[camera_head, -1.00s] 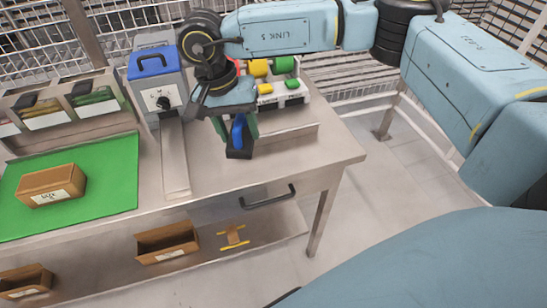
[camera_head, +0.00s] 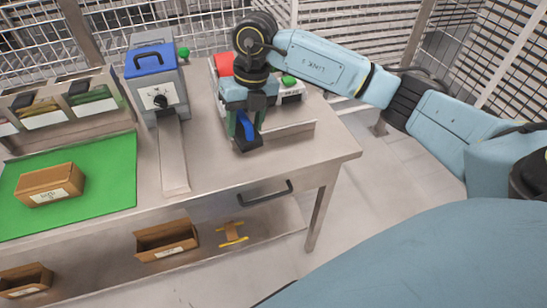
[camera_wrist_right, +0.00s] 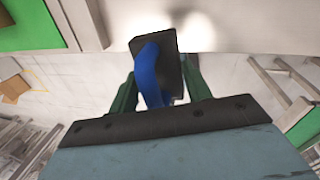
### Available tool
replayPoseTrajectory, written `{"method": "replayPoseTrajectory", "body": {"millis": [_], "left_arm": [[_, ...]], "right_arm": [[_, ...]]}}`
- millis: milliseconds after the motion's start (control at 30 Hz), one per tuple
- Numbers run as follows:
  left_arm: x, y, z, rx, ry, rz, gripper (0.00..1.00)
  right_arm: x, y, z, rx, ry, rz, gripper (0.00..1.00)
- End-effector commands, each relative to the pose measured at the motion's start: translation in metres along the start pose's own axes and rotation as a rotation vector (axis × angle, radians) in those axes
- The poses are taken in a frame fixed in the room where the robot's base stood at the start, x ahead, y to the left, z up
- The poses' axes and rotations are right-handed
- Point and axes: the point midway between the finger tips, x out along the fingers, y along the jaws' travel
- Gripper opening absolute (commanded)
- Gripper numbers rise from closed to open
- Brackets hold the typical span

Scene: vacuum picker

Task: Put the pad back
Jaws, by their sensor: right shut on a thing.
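The pad (camera_head: 247,145) is a dark block with a blue handle (camera_head: 246,127). My right gripper (camera_head: 244,128) is shut on the blue handle, and the pad hangs below it over the right part of the bench. In the right wrist view the pad (camera_wrist_right: 170,55) and its blue handle (camera_wrist_right: 148,72) show between the green fingers (camera_wrist_right: 160,92). Whether the pad touches the bench top cannot be told. My left gripper is not in view.
A grey machine with a blue lid (camera_head: 150,60) stands left, with a metal chute (camera_head: 172,160) in front. A rack (camera_head: 292,98) with a green knob is behind my gripper. A cardboard box (camera_head: 50,184) sits on a green mat (camera_head: 110,165). The bench's right front is bare.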

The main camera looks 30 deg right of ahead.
Motion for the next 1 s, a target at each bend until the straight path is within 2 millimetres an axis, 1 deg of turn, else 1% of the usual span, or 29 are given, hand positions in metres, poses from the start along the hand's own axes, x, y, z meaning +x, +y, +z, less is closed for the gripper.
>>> {"method": "replayPoseTrajectory", "body": {"millis": [33,100,300,400,500,600,667,900,1000], "left_arm": [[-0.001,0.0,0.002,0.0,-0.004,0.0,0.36],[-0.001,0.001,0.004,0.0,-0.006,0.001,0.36],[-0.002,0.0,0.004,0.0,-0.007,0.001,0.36],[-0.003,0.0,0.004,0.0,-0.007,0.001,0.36],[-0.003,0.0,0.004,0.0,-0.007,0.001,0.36],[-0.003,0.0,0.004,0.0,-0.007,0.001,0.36],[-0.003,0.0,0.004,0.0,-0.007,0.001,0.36],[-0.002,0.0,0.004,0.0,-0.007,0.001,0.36],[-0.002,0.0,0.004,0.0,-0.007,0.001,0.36]], "right_arm": [[0.002,-0.006,0.0,0.122,-0.021,0.001,0.3],[0.003,-0.015,0.001,0.3,-0.055,0.001,0.3],[0.007,-0.044,0.002,0.798,-0.147,-0.002,0.3],[0.008,-0.057,0.002,1.003,-0.186,-0.002,0.3],[0.009,-0.067,0.002,1.159,-0.216,-0.002,0.3],[0.01,-0.073,0.001,1.257,-0.234,-0.002,0.3],[0.012,-0.076,0.001,1.291,-0.241,-0.003,0.3],[0.048,-0.084,0.001,1.316,-0.242,-0.004,0.3],[0.058,-0.086,0.001,1.314,-0.244,-0.002,0.3]]}}
